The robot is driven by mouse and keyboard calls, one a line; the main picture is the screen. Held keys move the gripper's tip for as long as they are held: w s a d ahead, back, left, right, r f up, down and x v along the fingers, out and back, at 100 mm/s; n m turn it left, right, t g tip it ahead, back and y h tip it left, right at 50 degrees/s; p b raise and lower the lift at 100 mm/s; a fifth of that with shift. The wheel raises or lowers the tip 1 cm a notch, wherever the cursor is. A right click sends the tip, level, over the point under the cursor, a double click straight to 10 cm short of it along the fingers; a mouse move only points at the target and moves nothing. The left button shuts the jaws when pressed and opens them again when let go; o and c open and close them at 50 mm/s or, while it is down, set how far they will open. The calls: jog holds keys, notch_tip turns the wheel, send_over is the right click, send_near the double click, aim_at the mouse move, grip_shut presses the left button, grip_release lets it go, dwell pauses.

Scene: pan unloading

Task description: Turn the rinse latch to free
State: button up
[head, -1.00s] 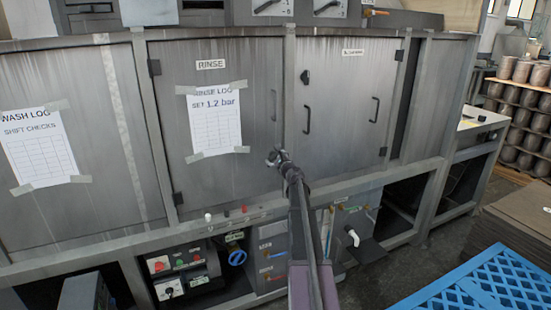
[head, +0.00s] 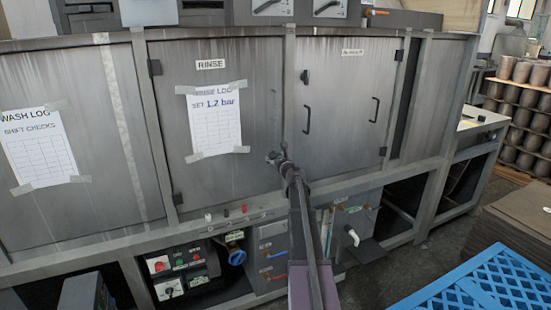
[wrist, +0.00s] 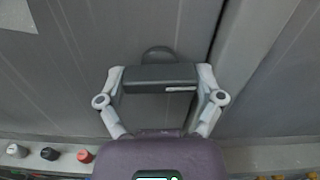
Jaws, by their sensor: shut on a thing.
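The rinse door (head: 240,60) is a stained grey metal door marked RINSE, with a taped log sheet (head: 215,120). My gripper (head: 274,157) is at the door's right side, over the latch, which I cannot make out in the head view. In the wrist view my gripper (wrist: 160,80) has its pale fingers at both ends of a dark bar, the rinse latch (wrist: 150,78), lying crosswise. A dark rounded piece shows just above the bar against the door. Which marked position the latch is in cannot be read.
A neighbouring door (head: 345,100) on the right has its own dark latch (head: 305,77) and handles. Below run a ledge with small knobs (head: 243,209) and panels with valves (head: 275,255).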

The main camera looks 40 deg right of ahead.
jog(key=shift+m, duration=0.6)
jog(key=o, duration=0.9)
jog(key=shift+c, duration=0.2)
jog(key=v, duration=1.2)
jog(key=shift+a, duration=0.15)
